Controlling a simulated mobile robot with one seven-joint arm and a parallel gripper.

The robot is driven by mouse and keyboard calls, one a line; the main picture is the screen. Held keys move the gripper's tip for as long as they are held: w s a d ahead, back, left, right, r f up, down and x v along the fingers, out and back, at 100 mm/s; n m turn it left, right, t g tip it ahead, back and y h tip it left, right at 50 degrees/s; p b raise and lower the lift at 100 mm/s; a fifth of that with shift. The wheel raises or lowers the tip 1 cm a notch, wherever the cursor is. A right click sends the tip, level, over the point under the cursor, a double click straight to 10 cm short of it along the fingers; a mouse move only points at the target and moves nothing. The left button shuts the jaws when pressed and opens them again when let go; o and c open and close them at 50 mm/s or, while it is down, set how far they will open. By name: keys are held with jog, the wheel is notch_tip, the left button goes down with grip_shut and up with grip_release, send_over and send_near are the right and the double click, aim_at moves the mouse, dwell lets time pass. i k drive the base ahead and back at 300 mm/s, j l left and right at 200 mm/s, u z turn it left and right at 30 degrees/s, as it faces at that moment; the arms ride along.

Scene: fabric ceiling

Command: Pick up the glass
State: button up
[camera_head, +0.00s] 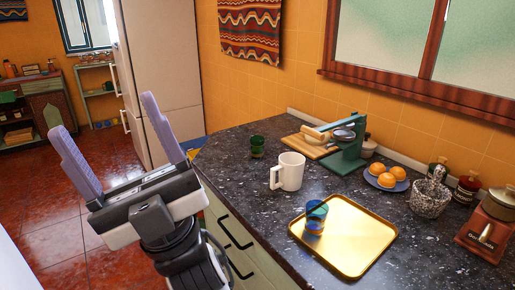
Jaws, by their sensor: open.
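A blue glass (316,218) stands upright on the left part of a golden tray (352,252) on the dark speckled counter. A second glass, green (257,146), stands farther back on the counter, left of the white mug. My gripper (110,132) is open and empty, its two purple fingers spread and pointing up. It is at the left, beside the counter's front edge and apart from both glasses. Nothing covers either glass.
A white mug (289,171) stands between the two glasses. The counter's front left strip is clear.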

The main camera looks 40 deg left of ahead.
aim_at(257, 148)
jog(key=j+z, duration=0.5)
jog(key=z, duration=0.15)
jog(key=k+j+z, duration=0.1)
jog(key=j+z, duration=0.25)
jog(key=j, duration=1.05)
jog(key=k+j+z, duration=0.1)
jog(key=j, duration=0.3)
jog(key=k+j, duration=0.1)
jog(key=j, duration=0.3)
jog(key=k+j+z, duration=0.1)
jog(key=j, duration=0.3)
jog(key=k+j, duration=0.1)
jog(key=j, duration=0.3)
jog(key=k+j, duration=0.1)
jog(key=j, duration=0.35)
jog(key=k+j, duration=0.1)
jog(key=j, duration=0.4)
jog(key=k+j, duration=0.1)
jog(key=j, duration=0.35)
jog(key=k+j, duration=0.15)
jog(key=j, duration=0.3)
jog(key=i+j+z, duration=0.05)
